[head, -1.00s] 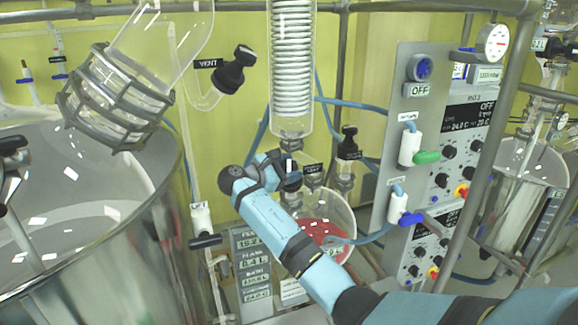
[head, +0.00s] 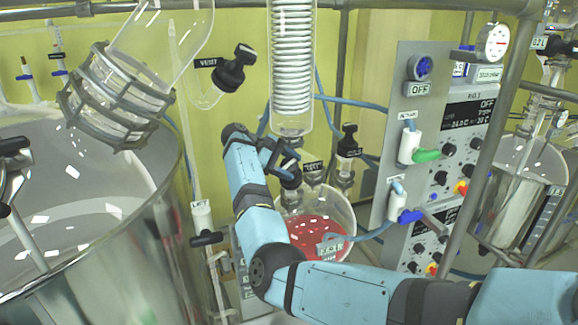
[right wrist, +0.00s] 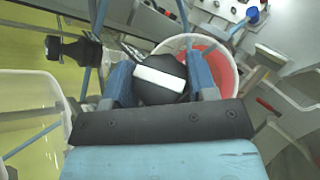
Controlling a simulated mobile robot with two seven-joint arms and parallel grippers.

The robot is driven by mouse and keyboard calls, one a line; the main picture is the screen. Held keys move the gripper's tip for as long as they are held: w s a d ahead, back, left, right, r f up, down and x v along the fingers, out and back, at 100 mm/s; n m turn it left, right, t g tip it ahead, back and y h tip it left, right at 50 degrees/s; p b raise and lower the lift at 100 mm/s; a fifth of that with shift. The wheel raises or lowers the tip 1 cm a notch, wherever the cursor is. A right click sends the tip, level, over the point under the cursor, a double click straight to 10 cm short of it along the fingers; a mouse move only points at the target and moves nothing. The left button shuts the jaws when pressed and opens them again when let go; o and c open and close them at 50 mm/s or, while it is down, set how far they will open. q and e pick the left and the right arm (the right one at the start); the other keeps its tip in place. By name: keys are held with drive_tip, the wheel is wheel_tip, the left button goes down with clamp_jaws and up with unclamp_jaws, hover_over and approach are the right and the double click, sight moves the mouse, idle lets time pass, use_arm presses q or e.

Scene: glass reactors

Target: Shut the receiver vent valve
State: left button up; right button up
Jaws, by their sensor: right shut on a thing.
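The receiver flask (head: 325,222), a clear vessel with red liquid, hangs below the coiled condenser. A black valve knob (head: 291,180) stands over its neck, next to a small VENT label (head: 313,166). My right gripper (head: 282,165) reaches it from the left, partly hiding it. In the right wrist view, the black knob (right wrist: 160,80) with a white bar on its top sits between the two blue fingers of my right gripper (right wrist: 163,82), which is shut on it. The bar lies nearly crosswise between the fingers, slightly tilted. My left gripper is not in view.
The glass condenser (head: 292,70) hangs just above the gripper. Another black-capped valve (head: 347,140) stands to the right, and a black VENT valve (head: 232,72) at upper left. A control panel (head: 395,120) with blue hoses is at right. A big steel vessel (head: 150,230) fills the left.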

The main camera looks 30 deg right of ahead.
drive_tip(key=shift+f+m+y, duration=0.1)
drive_tip(key=shift+m+y, duration=0.4)
drive_tip(key=shift+y, duration=0.1)
drive_tip(key=o, duration=0.9)
drive_tip(key=shift+s, duration=0.1)
drive_tip(key=shift+h, duration=0.3)
